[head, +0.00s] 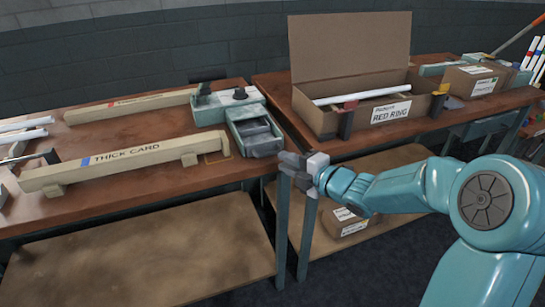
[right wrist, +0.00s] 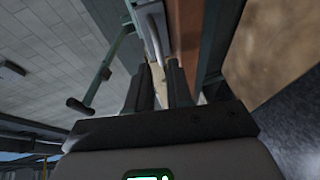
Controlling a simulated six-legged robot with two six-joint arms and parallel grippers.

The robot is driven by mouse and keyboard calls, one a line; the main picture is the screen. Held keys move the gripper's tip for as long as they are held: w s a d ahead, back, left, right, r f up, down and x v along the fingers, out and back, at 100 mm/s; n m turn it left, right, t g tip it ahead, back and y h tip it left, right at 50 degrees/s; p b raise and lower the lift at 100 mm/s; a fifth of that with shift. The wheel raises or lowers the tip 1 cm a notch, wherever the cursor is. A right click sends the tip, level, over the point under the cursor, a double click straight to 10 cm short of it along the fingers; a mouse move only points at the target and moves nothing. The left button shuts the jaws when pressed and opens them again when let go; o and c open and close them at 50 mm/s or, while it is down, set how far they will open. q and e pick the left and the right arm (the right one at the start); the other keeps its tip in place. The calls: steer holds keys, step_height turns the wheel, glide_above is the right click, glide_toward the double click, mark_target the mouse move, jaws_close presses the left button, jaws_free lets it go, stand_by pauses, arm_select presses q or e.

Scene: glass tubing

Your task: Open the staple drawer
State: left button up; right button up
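The staple drawer (head: 262,145) belongs to a small teal unit (head: 212,114) at the right end of the left table. In the head view it stands out from the unit, and its dark inside shows from above. My right gripper (head: 290,163) is just right of the drawer front, with its fingers pointing left; whether it touches cannot be told. In the right wrist view its two dark fingers (right wrist: 160,70) are apart with a gap between them. A grey curved bar (right wrist: 153,38) lies just beyond the fingertips. My left gripper is not in view.
A beam marked THICK CARD (head: 125,165) lies on the left table (head: 110,200). An open cardboard box marked RED RING (head: 325,119) stands on the right table. A narrow gap separates the tables, and lower shelves (head: 150,255) lie beneath.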

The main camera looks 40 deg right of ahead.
steer(key=x, duration=0.5)
steer(key=shift+w, duration=0.35)
jaws_close()
stand_by(1.1)
